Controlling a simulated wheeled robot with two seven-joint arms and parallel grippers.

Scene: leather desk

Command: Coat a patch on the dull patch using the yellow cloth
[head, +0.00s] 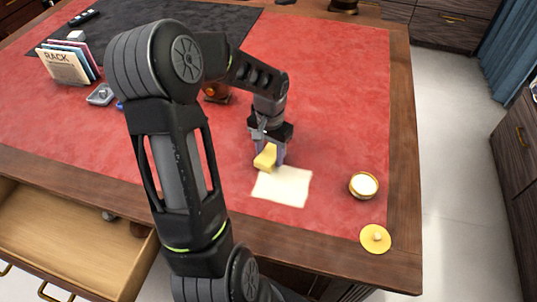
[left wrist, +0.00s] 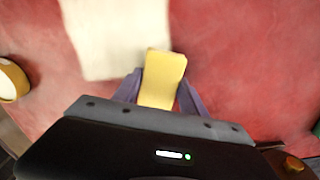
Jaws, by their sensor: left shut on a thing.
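My left gripper (head: 269,153) is shut on the yellow cloth (head: 265,157), which looks like a small folded block. In the left wrist view the cloth (left wrist: 162,78) sits between the two purple-grey fingers (left wrist: 160,92). A pale cream patch (head: 282,186) lies on the red leather, just in front of the cloth in the head view. It also shows in the left wrist view (left wrist: 118,35), where the cloth overlaps its edge. I cannot tell whether the cloth touches the surface. My right gripper is not in view.
An open round tin of white paste (head: 363,186) stands right of the patch. A file rack (head: 68,64) stands far left, and a drawer (head: 75,235) is open at front left.

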